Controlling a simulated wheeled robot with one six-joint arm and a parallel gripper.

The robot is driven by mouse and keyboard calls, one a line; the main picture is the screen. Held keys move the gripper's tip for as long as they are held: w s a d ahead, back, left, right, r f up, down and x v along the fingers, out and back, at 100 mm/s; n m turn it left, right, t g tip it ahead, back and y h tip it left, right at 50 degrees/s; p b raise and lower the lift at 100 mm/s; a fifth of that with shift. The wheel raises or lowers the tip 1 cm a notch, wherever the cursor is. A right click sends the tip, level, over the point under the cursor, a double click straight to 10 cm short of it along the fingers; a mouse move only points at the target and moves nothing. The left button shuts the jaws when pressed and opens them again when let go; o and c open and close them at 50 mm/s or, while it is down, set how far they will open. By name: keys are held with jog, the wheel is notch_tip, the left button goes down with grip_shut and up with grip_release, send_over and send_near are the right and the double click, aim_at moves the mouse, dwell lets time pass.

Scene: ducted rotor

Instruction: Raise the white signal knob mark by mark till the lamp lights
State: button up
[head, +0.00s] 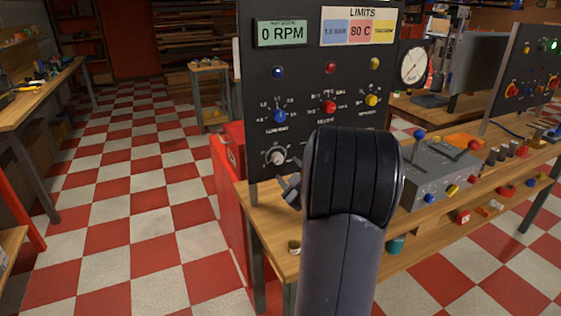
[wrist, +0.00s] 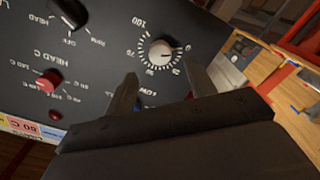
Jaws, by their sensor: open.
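The white knob (head: 275,156) is at the lower left of the black panel (head: 310,60). In the wrist view the white knob (wrist: 161,52) sits in a ring of numbered marks, seen turned over. Which mark it points at is too small to tell. My gripper (head: 290,188) is just below the knob in the head view. In the wrist view my gripper (wrist: 160,74) is open and empty, with the knob beyond and between its fingertips, apart from them. A blue lamp (head: 278,72), a red lamp (head: 330,67) and a yellow lamp (head: 375,64) sit higher up; whether any is lit is unclear.
A blue knob (head: 280,115), red knob (head: 329,107) and yellow knob (head: 372,100) are above the white one. The display (head: 282,32) reads 0 RPM. A grey lever box (head: 440,172) stands on the wooden bench (head: 270,215). The checkered floor at left is clear.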

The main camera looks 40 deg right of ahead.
aim_at(279, 160)
jog(key=x, duration=0.5)
jog(key=shift+w+d, duration=0.1)
jog(key=shift+w, duration=0.25)
jog(key=shift+c, duration=0.3)
jog(key=c, duration=0.9)
